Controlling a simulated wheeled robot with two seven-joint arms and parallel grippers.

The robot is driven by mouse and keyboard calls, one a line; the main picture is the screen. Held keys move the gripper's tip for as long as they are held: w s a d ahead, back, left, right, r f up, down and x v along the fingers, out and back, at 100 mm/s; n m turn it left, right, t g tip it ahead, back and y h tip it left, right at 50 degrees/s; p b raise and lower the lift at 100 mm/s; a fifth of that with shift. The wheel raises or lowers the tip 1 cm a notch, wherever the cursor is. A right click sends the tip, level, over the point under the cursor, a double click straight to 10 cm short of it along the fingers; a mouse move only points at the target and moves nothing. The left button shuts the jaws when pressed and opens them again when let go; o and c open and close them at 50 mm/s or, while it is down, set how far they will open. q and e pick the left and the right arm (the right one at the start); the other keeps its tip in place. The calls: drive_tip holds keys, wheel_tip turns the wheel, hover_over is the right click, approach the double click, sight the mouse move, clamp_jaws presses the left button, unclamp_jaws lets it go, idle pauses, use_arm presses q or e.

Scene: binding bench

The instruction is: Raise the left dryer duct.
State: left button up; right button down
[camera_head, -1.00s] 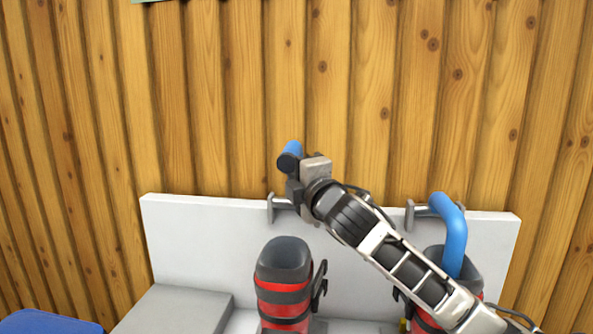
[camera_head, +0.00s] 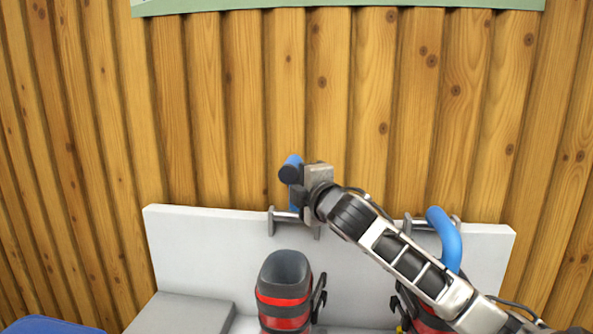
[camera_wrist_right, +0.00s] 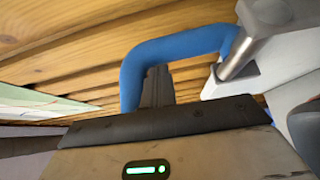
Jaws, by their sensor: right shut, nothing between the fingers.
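The left dryer duct (camera_head: 292,165) is a blue tube with a dark open end. It stands up from its bracket above the left boot (camera_head: 284,290), clear of the boot's opening. My right gripper (camera_head: 299,197) is shut and empty, close beside the duct and partly in front of it; I cannot tell whether they touch. In the right wrist view the duct (camera_wrist_right: 175,48) runs from a metal bracket and bends behind my shut fingers (camera_wrist_right: 157,86). My left gripper is not in view.
The right duct (camera_head: 446,240) curves down toward the right boot (camera_head: 432,320), partly behind my right arm. The brackets are on a white back panel (camera_head: 190,245). A grey block (camera_head: 185,312) and a blue object (camera_head: 45,325) lie at lower left. Wooden wall stands behind.

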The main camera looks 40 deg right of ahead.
idle(0.3)
drive_tip(key=w+a+v, duration=0.1)
drive_tip(key=a+v, duration=0.1)
drive_tip(key=v, duration=1)
drive_tip(key=shift+s+a+f+b, duration=0.15)
drive_tip(key=shift+s+a+b, duration=0.15)
drive_tip(key=shift+s+a, duration=0.2)
